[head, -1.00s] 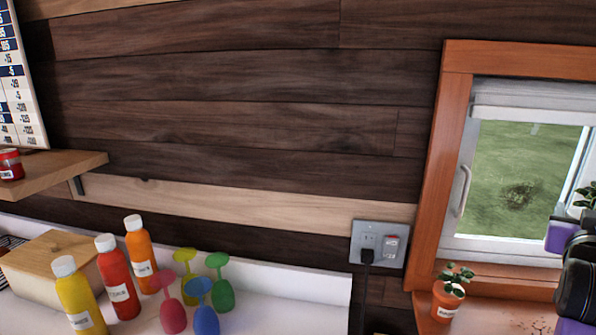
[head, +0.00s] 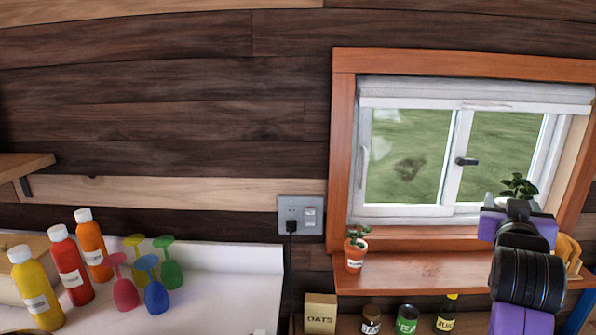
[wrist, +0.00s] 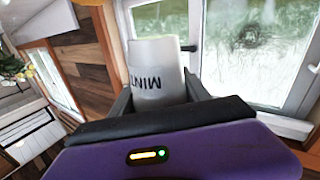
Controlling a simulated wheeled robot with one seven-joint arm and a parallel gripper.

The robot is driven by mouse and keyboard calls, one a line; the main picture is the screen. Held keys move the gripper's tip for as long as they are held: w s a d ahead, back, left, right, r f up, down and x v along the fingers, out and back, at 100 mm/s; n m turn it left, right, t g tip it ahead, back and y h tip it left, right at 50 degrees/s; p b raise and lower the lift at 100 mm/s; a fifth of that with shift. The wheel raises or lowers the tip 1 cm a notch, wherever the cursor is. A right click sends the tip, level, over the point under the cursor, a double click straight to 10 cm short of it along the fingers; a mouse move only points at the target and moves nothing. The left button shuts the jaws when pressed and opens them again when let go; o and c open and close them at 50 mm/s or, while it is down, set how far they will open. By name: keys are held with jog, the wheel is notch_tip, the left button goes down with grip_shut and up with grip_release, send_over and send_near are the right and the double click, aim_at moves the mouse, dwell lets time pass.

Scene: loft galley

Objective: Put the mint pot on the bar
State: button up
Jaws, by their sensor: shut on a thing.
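The mint pot (wrist: 156,72) is white with dark "MINT" lettering that appears upside down in the wrist view. My gripper (wrist: 157,92) is shut on it, with one finger on each side. In the head view the mint pot's green leaves (head: 519,186) show above my gripper (head: 508,205), in front of the window at right. Most of the pot is hidden there by my wrist. An orange-brown wooden ledge (head: 440,272) runs under the window; I cannot tell for sure that it is the bar. The held pot is above its right part.
A small terracotta pot with a plant (head: 355,252) stands at the ledge's left end. Below are an oats box (head: 320,313), jars and a bottle (head: 447,312). Sauce bottles (head: 70,265) and coloured goblets (head: 150,285) stand on the white counter at left. The ledge's middle looks clear.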

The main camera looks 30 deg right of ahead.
jog(key=shift+w+a+f, duration=0.35)
jog(key=shift+f, duration=0.1)
jog(key=shift+s+a+f, duration=0.15)
jog(key=shift+s+a, duration=0.05)
jog(key=shift+a, duration=0.05)
jog(key=w+a+f+n+t+y, duration=0.1)
jog(key=a+f+n+t+y, duration=0.2)
jog(key=a+f, duration=1.1)
jog(key=w+a+f+n+t+y, duration=0.1)
jog(key=a+f+n+t+y, duration=0.2)
jog(key=a+f, duration=1.1)
jog(key=w+a+f+n+t+y, duration=0.2)
jog(key=a+f+n+y, duration=0.4)
jog(key=a+f, duration=0.8)
jog(key=shift+a+f+t+y, duration=0.1)
jog(key=shift+f+t+y, duration=0.35)
jog(key=shift+y, duration=0.5)
jog(key=shift+a+f+t+y, duration=0.1)
jog(key=shift+f+t+y, duration=0.3)
jog(key=shift+y, duration=0.55)
jog(key=shift+n, duration=0.3)
